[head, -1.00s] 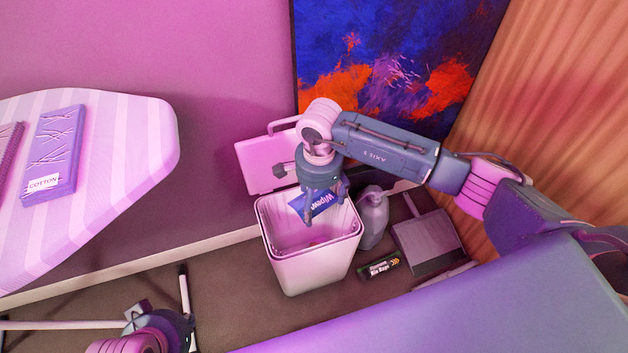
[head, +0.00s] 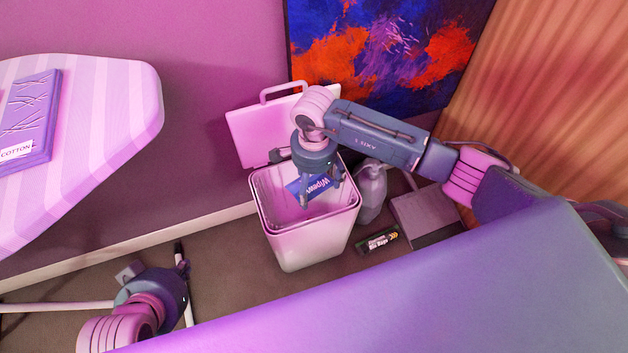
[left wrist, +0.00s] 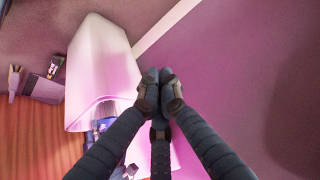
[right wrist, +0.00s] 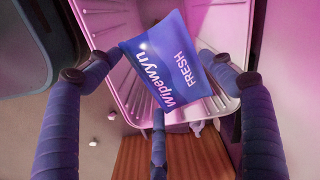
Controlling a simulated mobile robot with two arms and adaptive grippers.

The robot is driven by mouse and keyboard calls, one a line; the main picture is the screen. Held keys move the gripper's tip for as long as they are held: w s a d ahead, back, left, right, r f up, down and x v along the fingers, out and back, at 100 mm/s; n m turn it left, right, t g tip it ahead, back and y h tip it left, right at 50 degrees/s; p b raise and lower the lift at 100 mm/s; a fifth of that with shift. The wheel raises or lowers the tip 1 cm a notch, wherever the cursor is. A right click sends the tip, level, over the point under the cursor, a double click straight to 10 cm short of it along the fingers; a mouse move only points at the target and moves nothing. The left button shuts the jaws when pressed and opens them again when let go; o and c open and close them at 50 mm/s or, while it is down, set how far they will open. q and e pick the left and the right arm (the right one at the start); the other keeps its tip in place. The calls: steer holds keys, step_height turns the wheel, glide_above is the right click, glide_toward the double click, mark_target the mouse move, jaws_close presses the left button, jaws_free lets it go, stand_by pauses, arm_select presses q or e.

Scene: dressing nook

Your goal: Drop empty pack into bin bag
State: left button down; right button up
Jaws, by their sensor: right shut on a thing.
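The blue wipes pack (head: 314,185), lettered "Wipewyn FRESH" in the right wrist view (right wrist: 165,68), is held by my right gripper (head: 320,196). The gripper's fingers are around it, over the mouth of the open bin (head: 312,238). The pack is tilted and looks flat. The bin is pale pink-white with its lid (head: 262,130) up at the back. Its ribbed inner wall shows in the right wrist view (right wrist: 108,28); I cannot tell whether a bag lines it. My left gripper (head: 184,268) is shut and empty at lower left; its fingertips meet in the left wrist view (left wrist: 160,78).
A black "Bin Bags" pack (head: 377,241) lies on the floor right of the bin. A grey bottle (head: 371,195) and grey box (head: 425,215) stand beside it.

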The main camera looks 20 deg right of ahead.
mark_target(314, 186)
arm_select(q)
steer(key=shift+w+d+r+t, duration=0.25)
steer(key=shift+w+r+t, duration=0.2)
steer(key=shift+w, duration=0.35)
arm_select(e)
steer(key=shift+f, duration=0.2)
steer(key=o, duration=0.8)
steer(key=shift+c, duration=0.2)
arm_select(q)
steer(key=shift+r, duration=0.45)
steer(key=shift+f, duration=0.1)
steer(key=shift+f, duration=0.35)
arm_select(e)
step_height(314, 186, up, 12)
steer(key=shift+r, duration=0.1)
